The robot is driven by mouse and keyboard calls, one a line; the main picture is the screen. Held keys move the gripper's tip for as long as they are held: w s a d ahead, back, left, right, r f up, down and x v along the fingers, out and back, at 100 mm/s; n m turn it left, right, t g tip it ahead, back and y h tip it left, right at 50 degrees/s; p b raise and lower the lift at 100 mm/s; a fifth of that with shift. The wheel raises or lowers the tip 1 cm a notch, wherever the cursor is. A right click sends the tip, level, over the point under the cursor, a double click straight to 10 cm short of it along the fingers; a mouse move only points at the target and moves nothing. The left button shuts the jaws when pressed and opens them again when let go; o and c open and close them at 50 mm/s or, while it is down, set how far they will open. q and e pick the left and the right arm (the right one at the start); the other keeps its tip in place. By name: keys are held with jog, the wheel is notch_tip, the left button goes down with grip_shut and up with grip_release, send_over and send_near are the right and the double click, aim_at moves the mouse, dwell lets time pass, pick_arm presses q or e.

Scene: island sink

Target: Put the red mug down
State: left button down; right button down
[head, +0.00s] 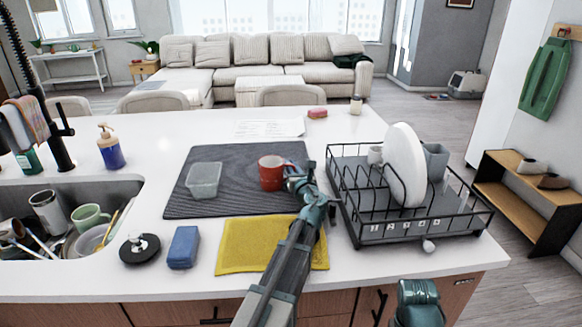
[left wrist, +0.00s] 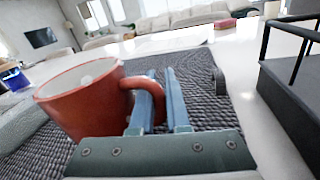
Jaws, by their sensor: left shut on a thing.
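The red mug (head: 271,173) is upright over the right part of the dark grey drying mat (head: 235,200). I cannot tell if its base touches the mat. In the left wrist view the mug (left wrist: 85,100) is at the left, its handle towards my fingers. My left gripper (head: 296,178) is shut on the handle, on the mug's right side. In the left wrist view its blue fingers (left wrist: 160,105) are at the handle, one passing through its loop. My right gripper's fingers are not in view.
A clear plastic tub (head: 204,180) stands on the mat left of the mug. A black dish rack (head: 400,205) with a white plate (head: 405,165) is close on the right. A yellow cloth (head: 240,245) lies in front. The sink (head: 120,190) with dishes is at the left.

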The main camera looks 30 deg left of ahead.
pick_arm(q)
jog(key=c, duration=0.8)
grip_release()
jog(key=shift+s+d, duration=0.1)
jog(key=v, duration=0.7)
jog(key=shift+s+d, duration=0.1)
